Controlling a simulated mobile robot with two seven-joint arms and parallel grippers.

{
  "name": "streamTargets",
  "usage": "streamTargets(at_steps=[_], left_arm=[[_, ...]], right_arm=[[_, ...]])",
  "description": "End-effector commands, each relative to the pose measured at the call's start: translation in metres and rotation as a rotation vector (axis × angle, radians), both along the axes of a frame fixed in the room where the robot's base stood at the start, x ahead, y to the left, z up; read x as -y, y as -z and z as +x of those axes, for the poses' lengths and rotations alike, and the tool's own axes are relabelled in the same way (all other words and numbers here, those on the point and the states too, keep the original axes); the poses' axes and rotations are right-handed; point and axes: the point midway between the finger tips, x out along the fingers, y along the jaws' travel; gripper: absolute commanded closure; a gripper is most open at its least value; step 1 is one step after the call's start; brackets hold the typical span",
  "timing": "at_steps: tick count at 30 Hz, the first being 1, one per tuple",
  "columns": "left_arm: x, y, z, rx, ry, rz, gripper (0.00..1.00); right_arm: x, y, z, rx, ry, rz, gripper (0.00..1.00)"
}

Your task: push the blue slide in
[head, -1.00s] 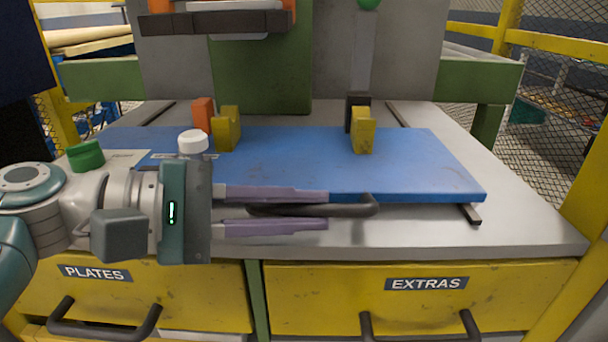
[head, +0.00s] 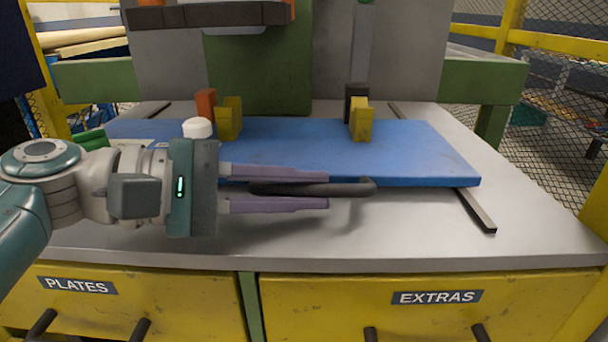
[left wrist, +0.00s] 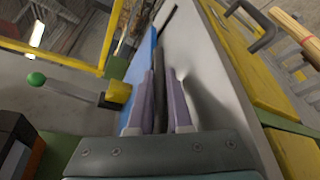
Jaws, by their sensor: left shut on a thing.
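The blue slide (head: 420,155) is a flat blue plate lying on the grey bench top, its front edge set back from the bench's front edge. A dark bar handle (head: 355,188) runs along its front edge. My left gripper (head: 328,191) reaches in from the left, with one purple finger on each side of the handle, shut on it. In the left wrist view the dark handle (left wrist: 159,85) shows between the two fingers, beside the slide's blue edge (left wrist: 152,45). The handle's left part is hidden by the fingers and gripper body. My right gripper is not in view.
Two yellow blocks (head: 229,120) (head: 361,121) stand on the slide, with an orange block (head: 205,104) behind the left one. A dark rail (head: 475,210) extends forward from under the slide. Yellow drawers labelled PLATES (head: 78,286) and EXTRAS (head: 437,297) sit below. The bench front is clear.

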Motion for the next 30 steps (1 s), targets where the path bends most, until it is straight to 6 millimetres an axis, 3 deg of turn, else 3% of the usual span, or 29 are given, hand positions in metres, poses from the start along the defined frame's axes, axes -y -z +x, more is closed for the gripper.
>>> streamTargets(at_steps=[5, 6, 9, 19, 30], left_arm=[[-0.003, 0.000, 0.002, 0.003, -0.012, 0.006, 1.00], [-0.003, 0.000, 0.002, 0.003, -0.012, 0.006, 0.79], [-0.002, 0.000, 0.002, 0.003, -0.010, 0.005, 0.70], [-0.009, -0.002, -0.001, 0.001, -0.007, 0.004, 0.70], [-0.073, -0.017, -0.023, 0.001, -0.009, 0.008, 0.70]], right_arm=[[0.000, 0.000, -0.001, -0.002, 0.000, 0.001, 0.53], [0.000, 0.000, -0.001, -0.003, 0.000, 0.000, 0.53], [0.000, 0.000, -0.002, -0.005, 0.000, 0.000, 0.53], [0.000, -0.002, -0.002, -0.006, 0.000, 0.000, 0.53], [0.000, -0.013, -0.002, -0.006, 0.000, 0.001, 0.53]])
